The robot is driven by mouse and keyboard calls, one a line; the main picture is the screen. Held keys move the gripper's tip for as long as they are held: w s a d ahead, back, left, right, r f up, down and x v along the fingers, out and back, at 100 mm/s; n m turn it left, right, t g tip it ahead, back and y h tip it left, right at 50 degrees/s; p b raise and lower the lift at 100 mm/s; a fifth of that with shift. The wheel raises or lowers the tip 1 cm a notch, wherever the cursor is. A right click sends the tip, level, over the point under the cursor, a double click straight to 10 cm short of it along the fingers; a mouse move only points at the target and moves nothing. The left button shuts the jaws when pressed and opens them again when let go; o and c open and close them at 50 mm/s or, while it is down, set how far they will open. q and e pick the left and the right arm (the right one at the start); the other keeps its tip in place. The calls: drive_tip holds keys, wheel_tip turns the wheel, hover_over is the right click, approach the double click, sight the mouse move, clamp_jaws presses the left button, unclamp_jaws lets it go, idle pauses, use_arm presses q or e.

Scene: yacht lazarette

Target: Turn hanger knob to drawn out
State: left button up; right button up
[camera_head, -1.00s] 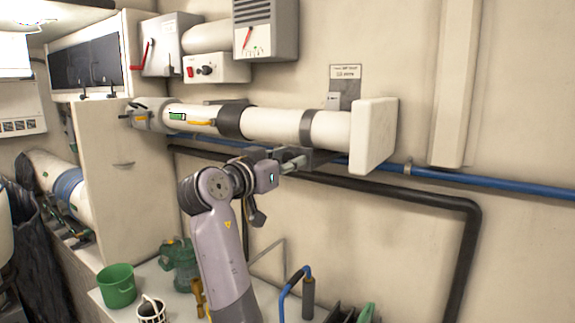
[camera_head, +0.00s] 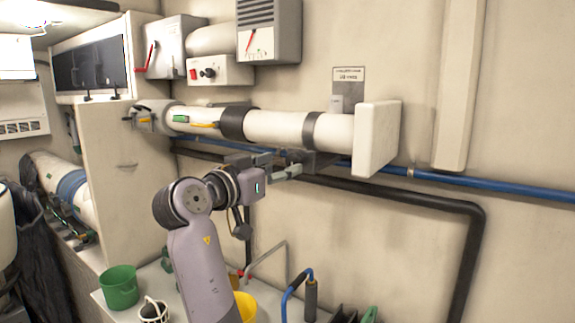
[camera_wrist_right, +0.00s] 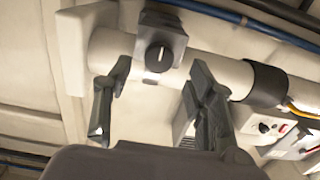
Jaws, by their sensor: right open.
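The hanger knob (camera_wrist_right: 158,55) is a round black knob with a white pointer mark. It sits on a grey block (camera_wrist_right: 176,36) across the white tube in the right wrist view. In the head view the knob cannot be made out; the white tube (camera_head: 282,129) runs along the wall there. My right gripper (camera_head: 291,166) is just below the tube, left of its square end plate (camera_head: 378,140). In the right wrist view the gripper (camera_wrist_right: 155,105) is open and empty, its fingers apart on either side of the knob's line, not touching it. My left gripper is not in view.
A blue pipe (camera_head: 480,184) and a black pipe (camera_head: 415,198) run along the wall behind my right arm. A green bucket (camera_head: 120,288), a yellow bucket (camera_head: 246,307) and a blue-handled tool (camera_head: 290,298) are on the bench below. A switch box (camera_head: 220,70) is above the tube.

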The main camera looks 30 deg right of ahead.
drive_tip(key=shift+v, duration=1.5)
